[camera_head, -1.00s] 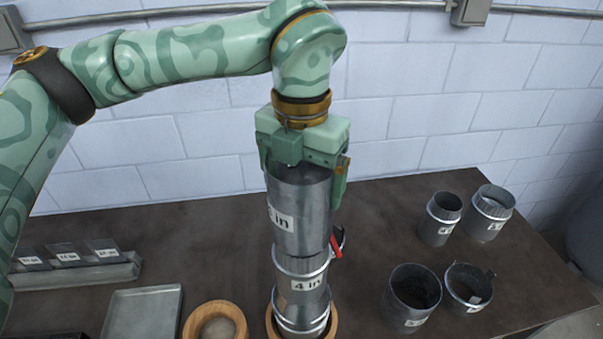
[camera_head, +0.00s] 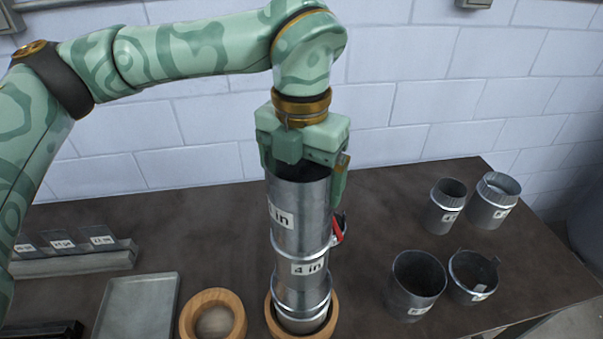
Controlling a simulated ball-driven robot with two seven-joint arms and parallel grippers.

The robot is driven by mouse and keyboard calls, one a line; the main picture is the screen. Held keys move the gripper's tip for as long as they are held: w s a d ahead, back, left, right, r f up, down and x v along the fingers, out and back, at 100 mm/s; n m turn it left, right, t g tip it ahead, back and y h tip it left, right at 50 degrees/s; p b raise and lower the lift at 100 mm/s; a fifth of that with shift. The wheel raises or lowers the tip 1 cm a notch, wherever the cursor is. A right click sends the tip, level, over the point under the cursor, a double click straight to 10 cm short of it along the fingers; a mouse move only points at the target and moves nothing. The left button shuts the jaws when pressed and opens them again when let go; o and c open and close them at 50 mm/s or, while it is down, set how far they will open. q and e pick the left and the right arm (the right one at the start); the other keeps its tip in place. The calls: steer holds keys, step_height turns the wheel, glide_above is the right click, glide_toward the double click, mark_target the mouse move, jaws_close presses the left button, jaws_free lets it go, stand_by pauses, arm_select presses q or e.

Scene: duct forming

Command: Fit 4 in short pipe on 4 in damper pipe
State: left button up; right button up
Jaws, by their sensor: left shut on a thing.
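My left gripper (camera_head: 303,165) comes down from above and is shut on the upper rim of the short pipe (camera_head: 301,220), a grey metal tube whose label is partly cut off and ends in "in". The short pipe stands upright on top of the damper pipe (camera_head: 300,284), labelled "4 in", and the two look in line. Their ends meet at a bright ring; how deep one sits in the other cannot be told. A red handle (camera_head: 337,232) shows at the right of the joint. The damper pipe stands in a round wooden ring (camera_head: 334,315). My right gripper is not in view.
An empty wooden ring (camera_head: 237,314) and a grey metal tray (camera_head: 138,308) lie to the left. A rack of labelled plates (camera_head: 75,262) is further left. Several metal fittings, including a wide one (camera_head: 416,284), stand at the right.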

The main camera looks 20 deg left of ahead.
arm_select(q)
steer(key=shift+f+b, duration=0.55)
steer(key=shift+f, duration=0.05)
steer(key=o, duration=0.9)
steer(key=shift+c, duration=0.2)
step_height(320, 180, up, 16)
steer(key=shift+r, duration=0.15)
